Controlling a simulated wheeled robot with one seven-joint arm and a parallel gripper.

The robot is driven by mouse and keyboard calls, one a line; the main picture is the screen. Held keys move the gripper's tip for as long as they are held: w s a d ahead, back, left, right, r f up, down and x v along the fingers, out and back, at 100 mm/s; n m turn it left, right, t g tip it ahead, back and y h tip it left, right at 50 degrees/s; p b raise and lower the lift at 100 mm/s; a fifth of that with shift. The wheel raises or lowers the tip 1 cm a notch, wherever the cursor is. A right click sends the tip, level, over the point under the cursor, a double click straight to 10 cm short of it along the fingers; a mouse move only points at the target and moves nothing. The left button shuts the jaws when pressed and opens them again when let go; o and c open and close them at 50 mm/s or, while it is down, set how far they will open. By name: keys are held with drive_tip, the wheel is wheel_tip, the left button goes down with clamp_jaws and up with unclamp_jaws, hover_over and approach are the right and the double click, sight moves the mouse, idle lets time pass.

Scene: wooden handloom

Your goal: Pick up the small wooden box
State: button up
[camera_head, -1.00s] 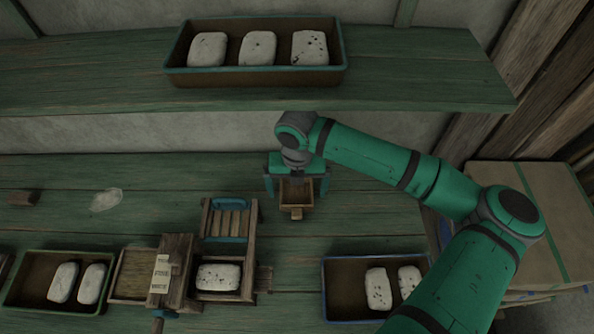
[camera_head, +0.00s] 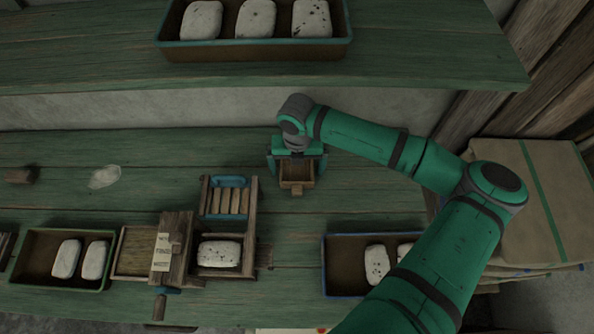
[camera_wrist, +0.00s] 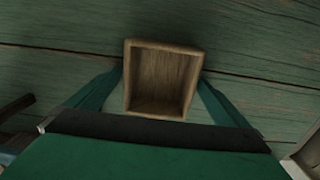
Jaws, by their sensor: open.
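The small wooden box (camera_head: 297,173) is an open-topped box standing on the green plank table below my arm's end. In the wrist view the box (camera_wrist: 160,82) lies between the two teal fingers, with its empty inside visible. My gripper (camera_head: 297,168) is open, with one finger on each side of the box. In the wrist view my gripper (camera_wrist: 161,85) straddles the box. The fingertips look very close to its side walls; I cannot tell if they touch.
A wooden loom-like device (camera_head: 175,245) with a pale block (camera_head: 219,254) stands left of the box. Trays with pale blocks stand at front left (camera_head: 40,235) and front right (camera_head: 340,250). A shelf (camera_head: 430,65) with another tray (camera_head: 255,46) overhangs the back.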

drive_tip(key=c, duration=1.2)
drive_tip(key=shift+r, duration=0.1)
